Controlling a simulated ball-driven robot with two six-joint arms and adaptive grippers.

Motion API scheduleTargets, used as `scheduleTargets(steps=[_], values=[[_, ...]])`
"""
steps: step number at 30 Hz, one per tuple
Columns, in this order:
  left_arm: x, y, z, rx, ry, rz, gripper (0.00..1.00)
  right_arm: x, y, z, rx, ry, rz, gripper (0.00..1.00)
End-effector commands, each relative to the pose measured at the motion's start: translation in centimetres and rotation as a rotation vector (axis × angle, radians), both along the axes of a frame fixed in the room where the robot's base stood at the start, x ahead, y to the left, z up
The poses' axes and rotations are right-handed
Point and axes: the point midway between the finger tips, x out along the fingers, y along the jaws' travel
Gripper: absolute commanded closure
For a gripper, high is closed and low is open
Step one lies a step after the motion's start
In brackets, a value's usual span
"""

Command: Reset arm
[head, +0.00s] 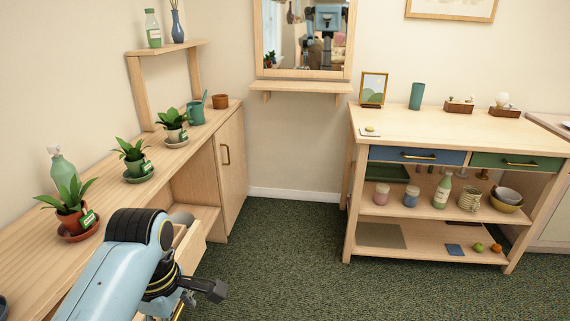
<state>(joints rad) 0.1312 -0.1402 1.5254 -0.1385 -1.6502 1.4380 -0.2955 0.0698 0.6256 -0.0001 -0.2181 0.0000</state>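My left arm (125,265) is light blue with black joints and comes in at the lower left, bent over the front of the long wooden counter. My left gripper (192,296) is at the bottom, mostly hidden behind its own wrist; a dark part sticks out to the right. I cannot tell whether it is open or shut, or whether it touches anything. It is close to a pulled-out wooden drawer (193,246) under the counter. My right gripper is not in view.
A wooden workbench (440,126) with shelves and blue and green drawers stands at the right. The green carpet (290,240) between them is clear.

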Motion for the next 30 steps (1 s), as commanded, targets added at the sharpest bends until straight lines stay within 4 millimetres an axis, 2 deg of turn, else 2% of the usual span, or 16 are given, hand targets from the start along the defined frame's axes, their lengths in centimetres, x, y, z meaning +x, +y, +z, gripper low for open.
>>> scheduleTargets(steps=[6, 11, 14, 19, 23, 24, 26, 27, 29, 30], values=[[-2.9, 0.9, -3.3, 0.015, 0.058, 0.000, 0.14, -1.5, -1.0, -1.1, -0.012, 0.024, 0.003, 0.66], [-5.7, 1.6, -6.2, 0.027, 0.122, -0.003, 0.14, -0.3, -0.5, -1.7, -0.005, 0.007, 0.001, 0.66], [-7.9, 2.2, -8.7, 0.036, 0.167, -0.010, 0.14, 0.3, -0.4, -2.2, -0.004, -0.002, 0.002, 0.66], [-12.6, 3.5, -14.4, 0.046, 0.231, -0.070, 0.14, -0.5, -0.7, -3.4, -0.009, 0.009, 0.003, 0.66], [-18.1, 5.0, -20.7, 0.041, 0.277, -0.193, 0.14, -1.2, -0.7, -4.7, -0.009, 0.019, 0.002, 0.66], [-20.4, 5.7, -23.0, 0.036, 0.288, -0.251, 0.14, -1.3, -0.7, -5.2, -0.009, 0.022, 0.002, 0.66], [-24.1, 6.7, -26.5, 0.025, 0.299, -0.356, 0.14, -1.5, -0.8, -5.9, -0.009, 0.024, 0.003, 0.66], [-26.7, 7.4, -28.7, 0.018, 0.300, -0.432, 0.14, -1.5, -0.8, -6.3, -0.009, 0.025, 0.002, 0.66], [-30.7, 8.5, -31.7, 0.003, 0.293, -0.559, 0.14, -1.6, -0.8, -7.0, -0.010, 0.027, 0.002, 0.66], [-33.4, 9.4, -33.5, -0.004, 0.284, -0.653, 0.14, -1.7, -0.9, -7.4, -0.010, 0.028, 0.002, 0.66]])
